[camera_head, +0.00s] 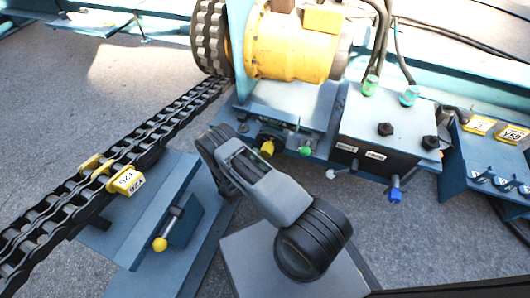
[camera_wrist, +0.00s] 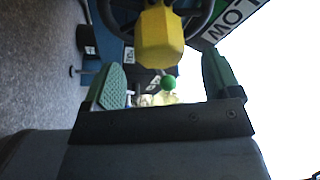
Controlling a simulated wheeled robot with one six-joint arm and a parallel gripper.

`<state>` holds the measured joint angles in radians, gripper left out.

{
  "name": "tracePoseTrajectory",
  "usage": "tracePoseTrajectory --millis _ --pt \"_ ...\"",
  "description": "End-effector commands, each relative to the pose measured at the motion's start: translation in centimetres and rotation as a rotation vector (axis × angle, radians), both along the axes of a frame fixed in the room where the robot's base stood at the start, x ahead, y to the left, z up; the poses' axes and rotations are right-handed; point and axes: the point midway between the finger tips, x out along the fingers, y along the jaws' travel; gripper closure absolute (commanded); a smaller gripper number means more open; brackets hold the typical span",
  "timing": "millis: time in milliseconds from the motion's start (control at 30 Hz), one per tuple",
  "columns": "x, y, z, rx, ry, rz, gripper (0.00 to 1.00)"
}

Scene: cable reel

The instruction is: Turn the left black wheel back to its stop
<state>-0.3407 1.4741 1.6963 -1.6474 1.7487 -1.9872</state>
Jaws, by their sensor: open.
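Two small black wheels stand on the grey-blue box at the right in the head view, a left one (camera_head: 386,128) and a right one (camera_head: 430,141). Another dark round wheel (camera_head: 270,138) with a yellow knob (camera_head: 267,147) sits low on the machine's front. In the wrist view a dark ring (camera_wrist: 207,17) shows behind a large yellow knob (camera_wrist: 160,38). I cannot tell which wheel is the task's. My gripper (camera_wrist: 163,82) is open, its green-padded fingers apart and empty, with the yellow knob ahead of them. In the head view my arm hides it.
A green ball knob (camera_head: 305,151) sits right of the yellow one. A blue-handled lever (camera_head: 395,194) hangs from the box. A heavy chain (camera_head: 60,205) and a yellow-knobbed lever (camera_head: 160,243) lie left. A yellow drum (camera_head: 290,45) stands behind.

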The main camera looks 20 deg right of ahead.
Motion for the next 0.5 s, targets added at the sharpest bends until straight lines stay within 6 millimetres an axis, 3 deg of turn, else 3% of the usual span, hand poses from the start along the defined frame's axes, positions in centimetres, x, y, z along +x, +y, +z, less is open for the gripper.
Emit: tracePoseTrajectory --millis 200,500 --pt "-0.7 1.7 -0.3 0.001 -0.001 0.001 0.17" --pt "-0.9 2.0 -0.4 0.001 0.000 -0.001 0.17"
